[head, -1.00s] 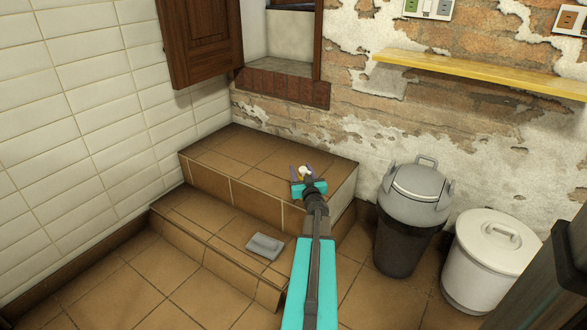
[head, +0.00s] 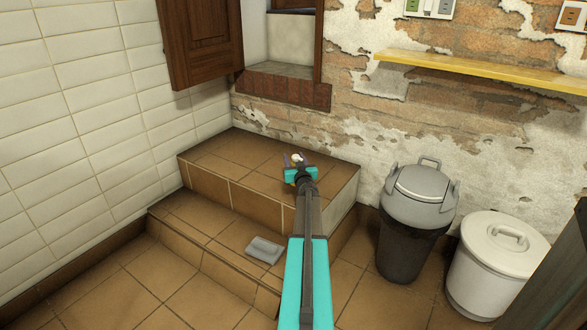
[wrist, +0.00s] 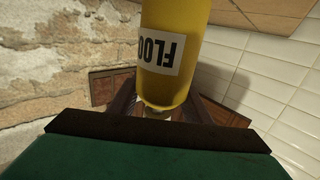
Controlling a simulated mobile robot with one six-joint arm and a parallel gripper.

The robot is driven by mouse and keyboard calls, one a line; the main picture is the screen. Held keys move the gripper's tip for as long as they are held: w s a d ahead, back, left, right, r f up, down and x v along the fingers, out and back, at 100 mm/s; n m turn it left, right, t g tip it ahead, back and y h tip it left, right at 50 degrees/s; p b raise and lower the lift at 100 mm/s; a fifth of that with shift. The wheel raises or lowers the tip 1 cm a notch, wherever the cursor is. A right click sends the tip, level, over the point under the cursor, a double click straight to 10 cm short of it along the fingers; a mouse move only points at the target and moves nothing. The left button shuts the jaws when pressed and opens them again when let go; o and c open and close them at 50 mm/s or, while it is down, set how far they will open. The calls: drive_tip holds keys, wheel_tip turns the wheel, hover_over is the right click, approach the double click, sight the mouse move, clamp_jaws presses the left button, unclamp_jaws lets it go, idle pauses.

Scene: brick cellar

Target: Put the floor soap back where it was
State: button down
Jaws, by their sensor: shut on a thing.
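The floor soap is a yellow bottle (wrist: 172,65) with a white label whose text starts "FLOO", upside down in the wrist view. My gripper (wrist: 162,108) is shut on it near its narrow end, with dark fingers on either side. In the head view, my gripper (head: 297,164) is over the upper tiled step (head: 238,168). Its body hides most of the bottle there; only a small white part shows past the fingers. I cannot tell whether the bottle touches the step.
A grey block (head: 265,250) lies on the lower step (head: 208,228). A grey lidded bin (head: 420,195) and a white lidded bucket (head: 497,258) stand to the right. A yellow shelf (head: 480,75) on the brick wall looks empty. Much of the upper step is bare.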

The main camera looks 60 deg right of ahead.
drive_tip(key=shift+w+d, duration=0.35)
drive_tip(key=shift+f+b, duration=1.6)
drive_tip(key=shift+f, duration=0.2)
drive_tip(key=shift+f, duration=0.1)
drive_tip(key=c, duration=0.9)
unclamp_jaws()
drive_tip(key=shift+c, duration=0.2)
drive_tip(key=shift+a, duration=0.1)
drive_tip(key=shift+s+a+r+p, duration=0.25)
drive_tip(key=shift+s+a+p, duration=0.2)
drive_tip(key=shift+s+a, duration=0.2)
drive_tip(key=p+v, duration=0.3)
drive_tip(key=v, duration=0.7)
